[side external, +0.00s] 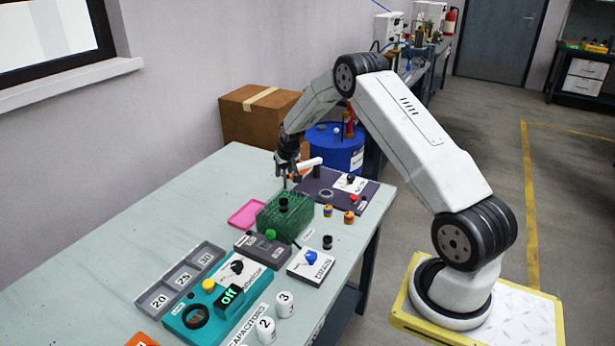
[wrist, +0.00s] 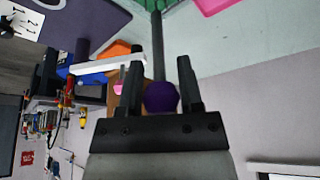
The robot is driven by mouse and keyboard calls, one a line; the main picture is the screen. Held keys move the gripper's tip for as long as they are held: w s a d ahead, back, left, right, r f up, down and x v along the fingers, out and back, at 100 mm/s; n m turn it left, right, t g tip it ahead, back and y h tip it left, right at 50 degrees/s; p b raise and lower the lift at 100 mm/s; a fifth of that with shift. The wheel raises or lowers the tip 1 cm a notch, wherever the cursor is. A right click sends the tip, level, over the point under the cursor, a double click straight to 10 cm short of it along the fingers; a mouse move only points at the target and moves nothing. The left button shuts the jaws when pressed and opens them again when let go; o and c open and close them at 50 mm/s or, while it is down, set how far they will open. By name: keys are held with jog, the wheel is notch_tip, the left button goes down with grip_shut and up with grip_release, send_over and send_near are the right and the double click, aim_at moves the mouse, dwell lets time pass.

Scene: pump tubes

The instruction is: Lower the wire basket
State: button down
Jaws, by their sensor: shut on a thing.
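The green wire basket (side external: 296,216) is near the middle of the table in the side view. Only a green edge of it shows at the top of the wrist view (wrist: 178,8). My gripper (side external: 287,178) is above the basket, pointing down. In the wrist view, my gripper (wrist: 160,80) is shut on a purple ball knob (wrist: 161,98). A dark upright rod (wrist: 157,45) runs from the knob toward the basket. I cannot tell whether the basket's underside touches what is below it.
A pink tray (side external: 246,213) lies left of the basket. Control boxes with a green button (side external: 270,235) and a blue knob (side external: 311,257) stand close in front. The table's left part is clear.

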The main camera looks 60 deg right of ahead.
jog(key=shift+f, duration=1.3)
jog(key=shift+c, duration=1.6)
grip_release()
jog(key=shift+r, duration=0.15)
jog(key=v, duration=0.7)
jog(key=shift+s+r, duration=0.2)
jog(key=shift+a, duration=0.15)
